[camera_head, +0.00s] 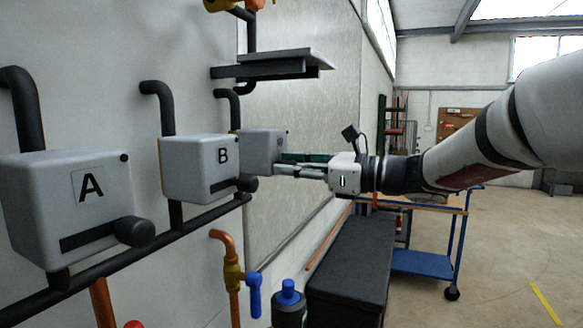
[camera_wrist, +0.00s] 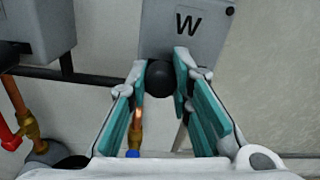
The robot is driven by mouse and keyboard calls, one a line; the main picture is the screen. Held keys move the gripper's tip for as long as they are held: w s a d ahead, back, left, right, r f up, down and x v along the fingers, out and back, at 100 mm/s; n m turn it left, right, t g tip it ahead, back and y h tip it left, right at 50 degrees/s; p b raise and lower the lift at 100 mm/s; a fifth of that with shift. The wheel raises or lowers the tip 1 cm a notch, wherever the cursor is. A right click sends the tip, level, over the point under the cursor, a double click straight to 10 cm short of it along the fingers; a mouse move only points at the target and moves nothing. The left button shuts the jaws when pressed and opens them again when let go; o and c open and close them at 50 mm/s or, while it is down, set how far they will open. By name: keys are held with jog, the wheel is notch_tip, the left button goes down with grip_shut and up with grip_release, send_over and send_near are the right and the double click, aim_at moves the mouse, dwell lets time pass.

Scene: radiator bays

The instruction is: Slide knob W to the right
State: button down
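Box W (camera_wrist: 186,28) is a grey box with a black letter W, at the top of the wrist view. Its black round knob, knob W (camera_wrist: 159,78), sticks out below the letter. My gripper (camera_wrist: 161,72) has teal-padded fingers on either side of the knob, with the tips close to it. I cannot tell whether both pads touch it. In the head view box W (camera_head: 262,148) is the farthest of the row, and my gripper (camera_head: 278,168) reaches it from the right. Its knob and slot are hidden there behind box B and the fingers.
Box B (camera_head: 200,168) and box A (camera_head: 68,208) stand nearer on the wall, each with a black knob. A dark pipe runs below them, a shelf (camera_head: 270,66) above. A black chest (camera_head: 350,270) and a blue cart (camera_head: 420,262) stand below my arm. Floor at right is clear.

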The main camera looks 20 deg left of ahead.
jog(key=w, duration=0.1)
jog(key=w+b, duration=0.1)
jog(key=w, duration=0.2)
jog(key=shift+d+b, duration=0.35)
jog(key=shift+b, duration=0.05)
jog(key=c, duration=1.4)
grip_release()
jog(key=shift+w, duration=0.1)
jog(key=d, duration=0.4)
jog(key=s+d, duration=0.1)
jog(key=d, duration=0.3)
jog(key=s+d, duration=0.1)
jog(key=d, duration=0.2)
jog(key=shift+d, duration=0.4)
